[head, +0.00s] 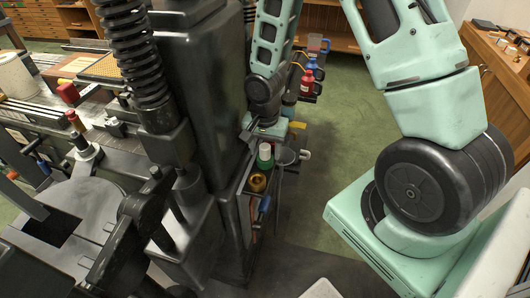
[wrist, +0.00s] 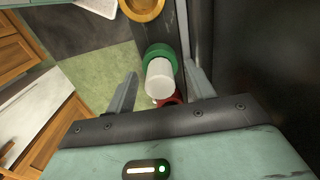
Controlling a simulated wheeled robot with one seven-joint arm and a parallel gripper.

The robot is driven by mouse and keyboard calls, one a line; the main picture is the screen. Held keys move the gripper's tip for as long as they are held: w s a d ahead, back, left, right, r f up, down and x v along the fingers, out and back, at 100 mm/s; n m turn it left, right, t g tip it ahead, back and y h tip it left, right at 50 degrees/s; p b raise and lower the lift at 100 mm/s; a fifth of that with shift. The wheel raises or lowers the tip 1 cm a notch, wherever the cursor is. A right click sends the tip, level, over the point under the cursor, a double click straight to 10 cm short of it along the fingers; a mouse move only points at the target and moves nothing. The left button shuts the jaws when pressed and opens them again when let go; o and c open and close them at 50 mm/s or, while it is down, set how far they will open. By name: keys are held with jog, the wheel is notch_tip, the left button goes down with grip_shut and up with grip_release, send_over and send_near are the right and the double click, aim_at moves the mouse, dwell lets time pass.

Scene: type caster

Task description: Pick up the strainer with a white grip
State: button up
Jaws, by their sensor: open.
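My gripper (wrist: 163,74) is open in the wrist view, its two fingers spread either side of a white cylinder (wrist: 159,78) with a green rim (wrist: 161,52). I cannot tell whether the fingers touch it. In the head view my gripper (head: 264,131) is just above this green and white piece (head: 264,154), at the side of the dark machine. A small grey round piece (head: 286,157) with a white end (head: 304,154) is right beside it; it may be the strainer with the white grip, but it is too small to be sure.
A brass cup (head: 257,182) sits just below the green and white piece; its rim also shows in the wrist view (wrist: 143,9). The dark machine (head: 215,80) stands close on the left. Red and blue bottles (head: 308,80) are behind. Green floor (head: 345,125) is open to the right.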

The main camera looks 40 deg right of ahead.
jog(key=c, duration=1)
jog(key=shift+c, duration=0.2)
jog(key=shift+r, duration=0.1)
